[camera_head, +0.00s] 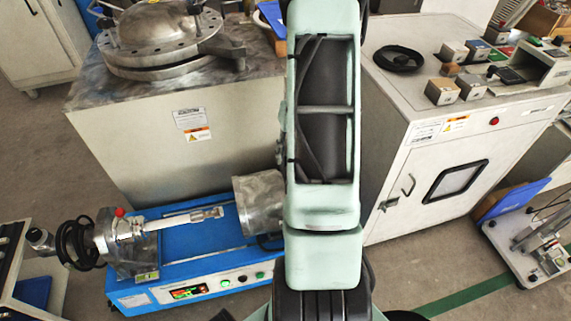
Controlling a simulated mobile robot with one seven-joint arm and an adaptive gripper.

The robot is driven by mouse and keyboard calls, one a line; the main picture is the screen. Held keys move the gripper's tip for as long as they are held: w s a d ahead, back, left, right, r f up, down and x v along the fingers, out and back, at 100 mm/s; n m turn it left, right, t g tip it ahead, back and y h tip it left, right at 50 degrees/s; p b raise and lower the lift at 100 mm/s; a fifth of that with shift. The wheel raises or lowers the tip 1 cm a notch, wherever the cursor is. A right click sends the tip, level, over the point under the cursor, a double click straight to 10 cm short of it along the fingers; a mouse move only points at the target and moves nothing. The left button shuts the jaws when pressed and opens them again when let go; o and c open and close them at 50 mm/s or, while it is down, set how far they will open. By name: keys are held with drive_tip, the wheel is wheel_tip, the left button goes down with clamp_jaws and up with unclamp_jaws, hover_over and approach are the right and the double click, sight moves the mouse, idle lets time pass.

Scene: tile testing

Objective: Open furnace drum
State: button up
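A round grey metal drum lid (158,20) with a bolted flange sits on top of a grey metal cabinet (150,125) at the upper left. The lid looks seated and shut, and its top is cut by the picture edge. A blue bench machine (195,252) at the lower left carries a metal cylinder (259,200) and a silvery shaft. I cannot tell for sure which of these is the furnace drum. My pale green arm rises through the middle and hides part of the gap between the cabinets. My gripper is out of view.
A white cabinet (400,200) with a small window and a handle stands right of my arm, with several small blocks and a black ring (399,58) on top. A low white cart (530,245) is at the right. Grey floor is open at the lower right.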

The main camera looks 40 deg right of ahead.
wheel_tip(320, 180, up, 7)
drive_tip(key=d, duration=0.1)
drive_tip(key=shift+s+d+f, duration=0.15)
drive_tip(key=shift+s+f, duration=0.05)
drive_tip(key=shift+s, duration=0.05)
idle(0.3)
